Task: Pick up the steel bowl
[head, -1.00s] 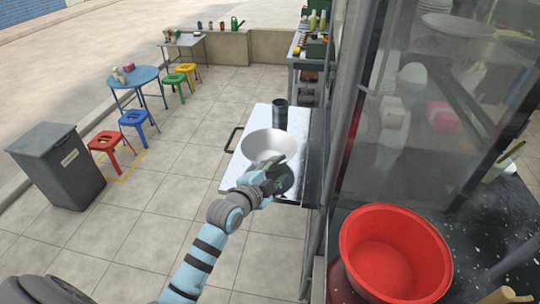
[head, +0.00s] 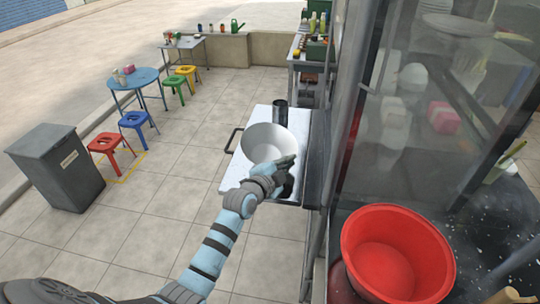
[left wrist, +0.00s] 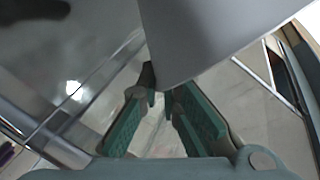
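The steel bowl (head: 268,143), pale and wide, is over the small metal-topped table (head: 228,181), with its open side facing me. My left gripper (head: 284,166) is at the bowl's near right rim. In the left wrist view, the bowl's grey wall (left wrist: 205,40) comes down between the two teal fingers, and my left gripper (left wrist: 159,88) appears shut on its edge. The bowl's underside is hidden, so its height above the table is hard to tell. My right gripper is not in view.
A dark cylinder (head: 280,113) stands behind the bowl on the table. A glass-panelled stall (head: 420,100) and a red tub (head: 395,255) are to the right. A grey bin (head: 60,168) and coloured stools are at left. Open tiled floor lies between.

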